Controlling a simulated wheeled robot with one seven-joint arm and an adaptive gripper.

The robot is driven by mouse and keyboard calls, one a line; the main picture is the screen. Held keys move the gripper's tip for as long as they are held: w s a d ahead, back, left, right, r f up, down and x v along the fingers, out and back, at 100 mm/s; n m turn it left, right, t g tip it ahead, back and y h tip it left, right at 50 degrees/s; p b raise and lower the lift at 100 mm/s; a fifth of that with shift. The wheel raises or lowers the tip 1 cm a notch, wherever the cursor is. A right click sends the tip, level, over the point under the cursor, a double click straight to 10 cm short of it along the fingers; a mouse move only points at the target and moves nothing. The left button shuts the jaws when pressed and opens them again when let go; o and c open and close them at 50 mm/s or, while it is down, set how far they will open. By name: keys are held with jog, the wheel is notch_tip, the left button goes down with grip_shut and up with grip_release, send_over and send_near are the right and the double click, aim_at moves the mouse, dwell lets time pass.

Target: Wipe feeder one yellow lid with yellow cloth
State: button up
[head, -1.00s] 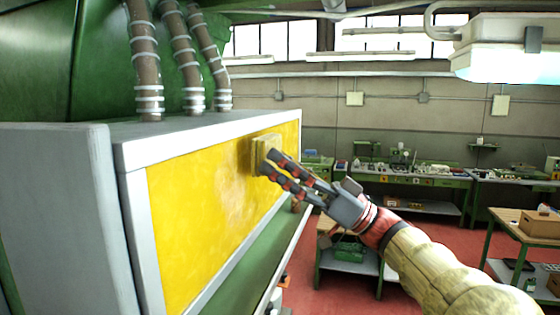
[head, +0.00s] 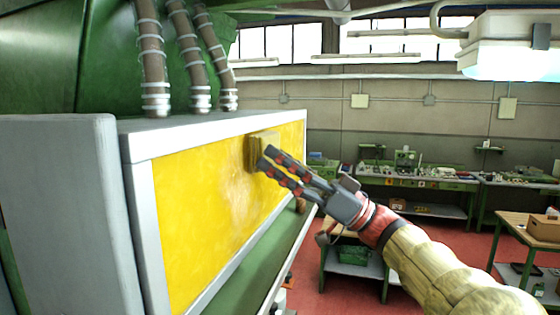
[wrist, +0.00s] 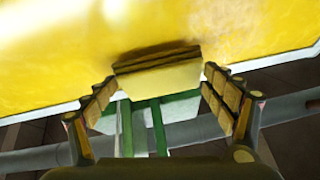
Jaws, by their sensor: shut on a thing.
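The yellow lid (head: 195,215) is a long upright panel in a pale grey frame on the feeder, at left centre in the head view. It also fills the top of the wrist view (wrist: 60,60). A paler, dull smudge (head: 238,195) marks its middle right part. The yellow cloth (head: 256,150) is a folded block against the lid's upper right part. In the wrist view the cloth (wrist: 158,76) sits between the fingers. My gripper (head: 267,160) is shut on the cloth, reaching in from the right. Part of the cloth is hidden behind the fingertips.
Ribbed brown hoses (head: 152,60) rise from the feeder's top. A green ledge (head: 225,280) runs below the lid. Workbenches (head: 415,180) stand along the back wall, and a table with a cardboard box (head: 543,228) is at right. Red floor lies between them.

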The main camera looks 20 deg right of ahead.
jog(key=shift+w+a, duration=0.15)
jog(key=shift+a, duration=0.05)
jog(key=shift+b, duration=0.3)
